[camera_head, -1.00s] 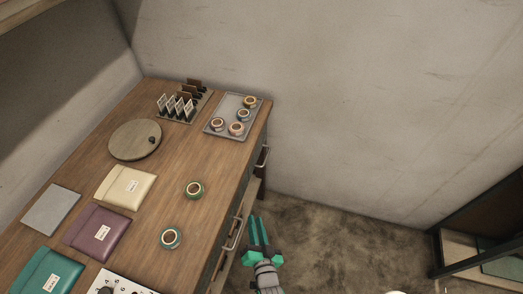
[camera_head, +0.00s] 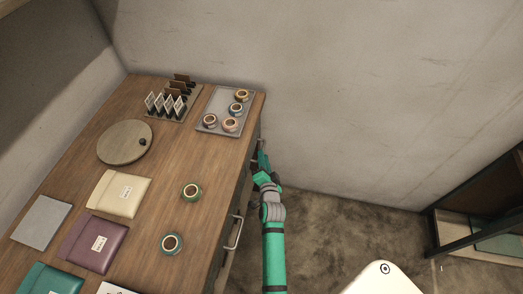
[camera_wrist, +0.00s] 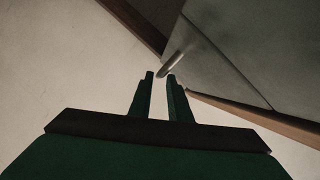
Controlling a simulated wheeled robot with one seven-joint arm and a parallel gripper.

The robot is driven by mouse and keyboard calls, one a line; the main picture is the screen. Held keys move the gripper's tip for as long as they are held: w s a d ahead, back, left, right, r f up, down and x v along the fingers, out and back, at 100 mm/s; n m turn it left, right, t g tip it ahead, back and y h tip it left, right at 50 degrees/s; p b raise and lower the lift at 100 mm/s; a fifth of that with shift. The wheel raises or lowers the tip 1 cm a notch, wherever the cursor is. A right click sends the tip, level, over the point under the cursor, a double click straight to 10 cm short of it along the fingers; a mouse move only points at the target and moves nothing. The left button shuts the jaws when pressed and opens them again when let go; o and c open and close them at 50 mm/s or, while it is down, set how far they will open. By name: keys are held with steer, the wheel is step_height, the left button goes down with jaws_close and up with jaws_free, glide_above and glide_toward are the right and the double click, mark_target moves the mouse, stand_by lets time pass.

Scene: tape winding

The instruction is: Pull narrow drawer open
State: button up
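The desk's front side has two drawer handles in the head view. My gripper (camera_head: 262,155) is at the far handle, near the desk's far corner, and mostly covers it and its drawer. The nearer metal handle (camera_head: 235,233) is free. In the wrist view, my gripper (camera_wrist: 160,76) is open, its two dark green fingers apart. A metal bar handle (camera_wrist: 172,63) on a grey drawer front (camera_wrist: 230,65) lies just beyond the fingertips, closer to the right finger. I cannot tell whether it touches. That drawer looks closed.
The wooden desk (camera_head: 160,215) holds a tray (camera_head: 216,124) with several tape rolls, two green-rimmed rolls (camera_head: 191,191), (camera_head: 172,244), a round board (camera_head: 120,148) and envelopes. A wall stands behind. Floor to the right is open up to a dark-framed shelf (camera_head: 440,230).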

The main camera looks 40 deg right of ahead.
steer(key=shift+x, duration=2.55)
jaws_close()
